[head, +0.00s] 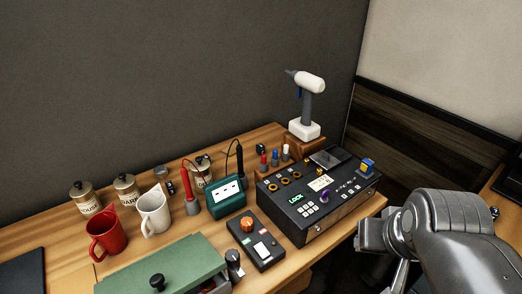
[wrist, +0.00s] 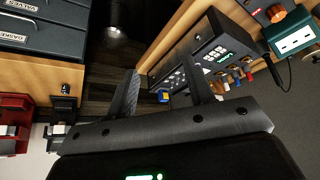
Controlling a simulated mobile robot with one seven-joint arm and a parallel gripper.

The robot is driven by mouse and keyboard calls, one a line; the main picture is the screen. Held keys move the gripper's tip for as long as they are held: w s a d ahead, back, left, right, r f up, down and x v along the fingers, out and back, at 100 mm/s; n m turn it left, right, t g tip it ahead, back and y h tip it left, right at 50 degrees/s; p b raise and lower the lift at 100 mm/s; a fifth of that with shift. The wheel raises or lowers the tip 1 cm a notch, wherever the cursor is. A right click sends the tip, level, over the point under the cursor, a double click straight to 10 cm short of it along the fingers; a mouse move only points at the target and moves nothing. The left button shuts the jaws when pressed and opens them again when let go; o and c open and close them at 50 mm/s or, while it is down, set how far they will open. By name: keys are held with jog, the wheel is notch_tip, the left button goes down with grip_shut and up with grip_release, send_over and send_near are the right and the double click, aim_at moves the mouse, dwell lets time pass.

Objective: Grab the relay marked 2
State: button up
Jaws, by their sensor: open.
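No relay with a readable number 2 shows in either view. A small blue and yellow block (head: 367,167) sits on the right end of the black brewer unit (head: 307,229); I cannot read a mark on it. In the wrist view a blue and yellow block (wrist: 163,96) shows between my fingers, farther off and not touched. A small dark block with pale marks (head: 170,188) lies behind the white mug, too small to identify. My gripper (head: 368,237) is open and empty, to the right of the brewer unit, beyond the table's edge. It also shows in the wrist view (wrist: 163,88).
A white drill-like tool (head: 307,110) stands behind the brewer unit. A teal meter (head: 229,195), a black box with an orange knob (head: 257,245), a red mug (head: 107,236), a white mug (head: 154,213) and a green lid (head: 165,268) crowd the table. Labelled drawers (wrist: 40,40) show in the wrist view.

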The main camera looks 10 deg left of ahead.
jog(key=shift+w, duration=0.1)
jog(key=shift+c, duration=0.3)
dwell(0.3)
jog(key=w+a+r+m+y, duration=0.1)
jog(key=w+a+r+m, duration=0.1)
jog(key=w+r+m, duration=0.35)
jog(key=m+g+y, duration=0.2)
jog(key=m, duration=2)
send_over(260, 145)
jog(key=s+d, duration=0.2)
notch_tip(260, 145, down, 18)
jog(key=shift+a+f, duration=0.1)
jog(key=shift+a, duration=0.05)
jog(key=shift+x, duration=3.1)
